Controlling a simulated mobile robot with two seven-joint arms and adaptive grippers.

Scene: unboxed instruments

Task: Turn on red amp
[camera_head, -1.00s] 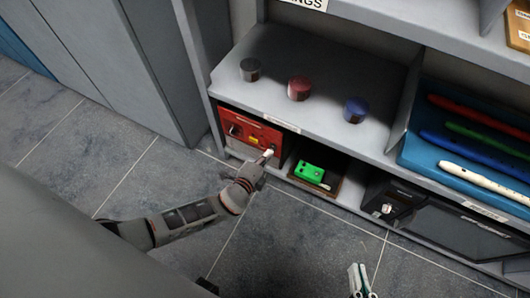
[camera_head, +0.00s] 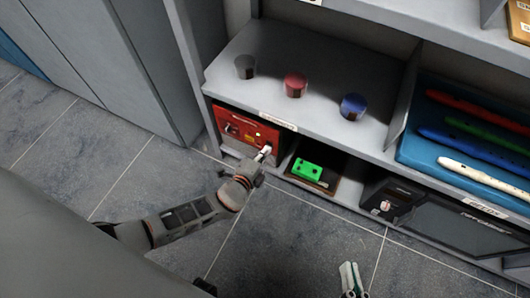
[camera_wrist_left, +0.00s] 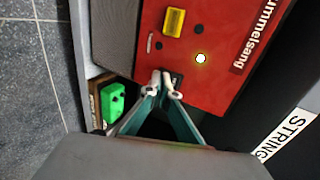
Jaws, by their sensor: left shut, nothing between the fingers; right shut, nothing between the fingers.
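The red amp (camera_head: 240,128) stands on the lower left shelf, its red face also filling the upper part of the left wrist view (camera_wrist_left: 215,25). That face carries a yellow block (camera_wrist_left: 174,22), a bright round light (camera_wrist_left: 200,58) and a small black part (camera_wrist_left: 177,79) beside my fingertips. My left gripper (camera_head: 265,153) is shut and empty, its tips at the face in the left wrist view (camera_wrist_left: 165,82). I cannot tell whether they touch the black part. My right gripper (camera_head: 350,272) is shut and empty over the floor at the bottom of the head view.
A green box (camera_head: 307,170) sits in the bay to the right of the amp, and a dark amp (camera_head: 392,198) is further right. Several coloured recorders (camera_head: 485,175) lie in a blue tray above. Three round containers stand on the shelf over the red amp. The floor in front is clear.

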